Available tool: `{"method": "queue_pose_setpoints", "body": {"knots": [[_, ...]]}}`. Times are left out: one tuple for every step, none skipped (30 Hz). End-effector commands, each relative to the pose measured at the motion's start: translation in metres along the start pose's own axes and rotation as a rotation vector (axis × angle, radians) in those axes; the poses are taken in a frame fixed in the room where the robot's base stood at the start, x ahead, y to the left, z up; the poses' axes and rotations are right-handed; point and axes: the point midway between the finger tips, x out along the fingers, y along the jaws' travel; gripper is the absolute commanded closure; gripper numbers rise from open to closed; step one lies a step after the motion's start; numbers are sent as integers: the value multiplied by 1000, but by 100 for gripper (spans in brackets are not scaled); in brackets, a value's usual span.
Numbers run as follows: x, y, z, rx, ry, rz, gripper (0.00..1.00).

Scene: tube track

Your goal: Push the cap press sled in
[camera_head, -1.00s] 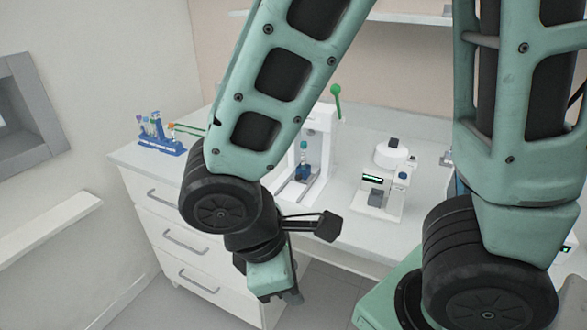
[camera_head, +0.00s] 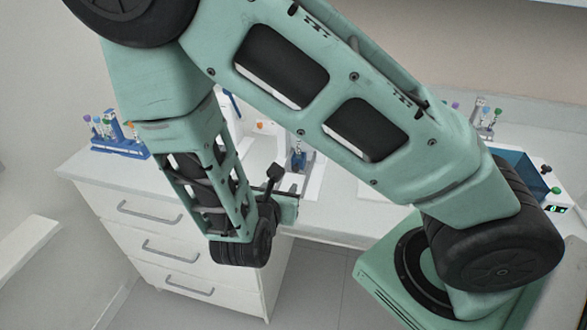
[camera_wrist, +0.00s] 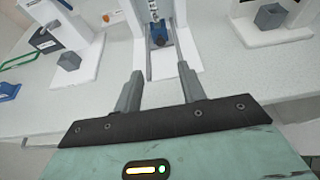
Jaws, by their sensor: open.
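The cap press (camera_wrist: 181,20) is a white stand with two grey rails on its base, at the top middle of the wrist view. Its sled carries a dark blue holder (camera_wrist: 158,34) between the rails. In the head view the blue holder (camera_head: 298,156) shows just below my arm, and most of the press is hidden behind the arm. My gripper (camera_wrist: 163,76) is open, with its two fingers apart and nothing between them. Its fingertips are at the front end of the rails, short of the holder. I cannot tell whether they touch the press.
A blue rack (camera_head: 120,145) with several capped tubes stands at the counter's left end. In the wrist view a white device (camera_wrist: 70,50) is at left and another (camera_wrist: 272,22) at right. White drawers (camera_head: 150,225) lie below the counter. A teal-walled box (camera_head: 515,165) is at right.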

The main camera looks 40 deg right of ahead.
Motion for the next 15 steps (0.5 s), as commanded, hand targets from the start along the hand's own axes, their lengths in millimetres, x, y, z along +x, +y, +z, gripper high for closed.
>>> {"method": "queue_pose_setpoints", "body": {"knots": [[11, -2, 1, -3, 0, -7, 60], [18, -2, 1, -2, 0, -7, 60], [26, -2, 2, -3, 0, -7, 60], [32, -2, 2, -2, 0, -7, 60], [39, -2, 2, -1, 0, -8, 60], [47, -2, 2, -2, 0, -7, 60], [53, -2, 2, -2, 0, -7, 60], [59, -2, 2, -1, 0, -7, 60], [68, -2, 2, -1, 1, -8, 60], [74, -2, 2, -2, 1, -7, 60], [80, -2, 2, -1, 1, -7, 60], [88, -2, 2, 0, 1, -7, 60], [93, -2, 2, 0, 2, -6, 60], [98, -2, 2, 0, 2, -7, 60], [105, -2, 1, -1, 2, -6, 60]]}}
